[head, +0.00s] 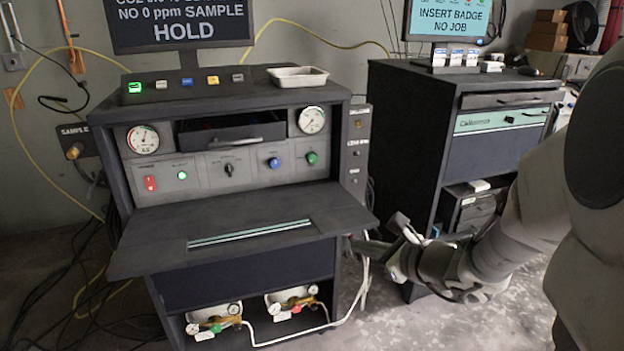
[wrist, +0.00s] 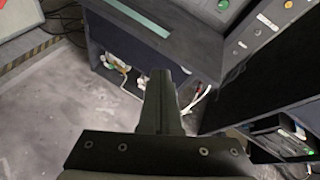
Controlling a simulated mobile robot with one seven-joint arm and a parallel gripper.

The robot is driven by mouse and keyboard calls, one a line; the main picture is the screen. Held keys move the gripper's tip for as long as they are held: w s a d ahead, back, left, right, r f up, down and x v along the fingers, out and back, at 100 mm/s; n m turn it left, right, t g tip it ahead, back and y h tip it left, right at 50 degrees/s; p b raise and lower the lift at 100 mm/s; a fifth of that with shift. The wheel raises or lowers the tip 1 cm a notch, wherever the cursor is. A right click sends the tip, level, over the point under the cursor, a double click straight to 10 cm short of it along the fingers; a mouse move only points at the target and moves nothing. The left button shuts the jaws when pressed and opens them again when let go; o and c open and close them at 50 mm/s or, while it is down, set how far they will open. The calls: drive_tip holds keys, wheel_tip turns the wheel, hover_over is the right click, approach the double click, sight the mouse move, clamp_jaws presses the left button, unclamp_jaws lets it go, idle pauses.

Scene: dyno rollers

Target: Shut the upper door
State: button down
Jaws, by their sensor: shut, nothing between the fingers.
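The upper door (head: 150,232) is a dark flap on the left cabinet. It stands open, folded down to about level, with a pale green striped strip across it. It also shows at the top of the wrist view (wrist: 186,42). My gripper (head: 358,246) is shut and empty. It is just below and beside the door's right front corner in the head view. In the wrist view its fingers (wrist: 161,74) point toward the cabinet, with the tips near the door's edge. I cannot tell whether they touch it.
Behind the door is a panel (head: 210,172) with gauges, knobs and a small dark drawer. A lower bay holds brass regulators (head: 213,318) and a white hose. A second dark cabinet (head: 408,130) stands to the right. Cables lie on the floor at the left.

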drive_tip(key=w+d+f+m+t+h+b, duration=0.1)
drive_tip(key=w+d+f+m+h+b, duration=0.15)
drive_tip(key=d+f+m, duration=0.5)
drive_tip(key=d+b+x, duration=0.1)
drive_tip(key=b+x, duration=0.1)
drive_tip(key=x, duration=0.8)
drive_tip(key=shift+n+h, duration=0.35)
drive_tip(key=shift+n, duration=0.1)
drive_tip(key=shift+w+a+r, duration=0.1)
drive_tip(key=shift+w+r, duration=0.05)
drive_tip(key=shift+r, duration=1)
drive_tip(key=shift+w+a+r, duration=0.1)
drive_tip(key=shift+w+r, duration=0.05)
drive_tip(key=shift+r, duration=1.05)
drive_tip(key=shift+p, duration=0.4)
